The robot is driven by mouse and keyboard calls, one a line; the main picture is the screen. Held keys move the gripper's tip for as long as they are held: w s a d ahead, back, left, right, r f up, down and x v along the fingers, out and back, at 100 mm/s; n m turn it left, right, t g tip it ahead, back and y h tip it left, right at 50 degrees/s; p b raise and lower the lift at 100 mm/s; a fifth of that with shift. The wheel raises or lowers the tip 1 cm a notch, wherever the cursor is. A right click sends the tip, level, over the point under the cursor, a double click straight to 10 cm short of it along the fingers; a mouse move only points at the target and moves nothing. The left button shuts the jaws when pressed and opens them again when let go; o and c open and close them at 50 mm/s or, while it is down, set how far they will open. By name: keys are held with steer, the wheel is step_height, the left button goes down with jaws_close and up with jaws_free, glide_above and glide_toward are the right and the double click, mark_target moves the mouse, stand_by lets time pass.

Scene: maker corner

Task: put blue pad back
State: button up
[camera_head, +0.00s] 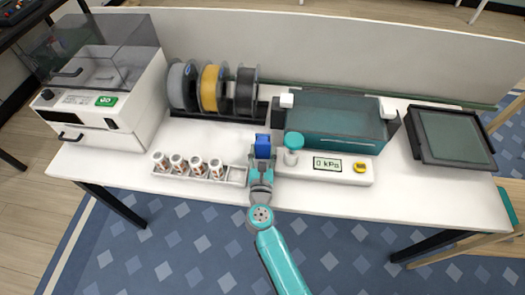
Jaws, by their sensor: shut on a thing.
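The blue pad (263,141) is a small blue block at the tip of my arm, near the middle of the table. My gripper (262,152) is shut on it, between the row of jars and the pressure device. The device (325,172) has a white base with a "0 kPa" display, a yellow button and a teal-topped round part (294,143) on its left. Whether the pad touches the table or is held above it, I cannot tell. The gripper's fingers hide the lower part of the pad.
A white rack (235,175) holds several jars and has an empty slot at its right end. Spools (210,88) stand behind it. A teal-grey box (335,118) is behind the device. A white machine (120,110) stands left; a dark framed tray (450,137) lies right.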

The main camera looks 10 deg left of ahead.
steer(key=o, duration=1)
steer(key=shift+f, duration=0.1)
steer(key=shift+s, duration=0.2)
steer(key=s, duration=1.1)
steer(key=shift+s+d, duration=0.35)
steer(key=shift+d, duration=0.1)
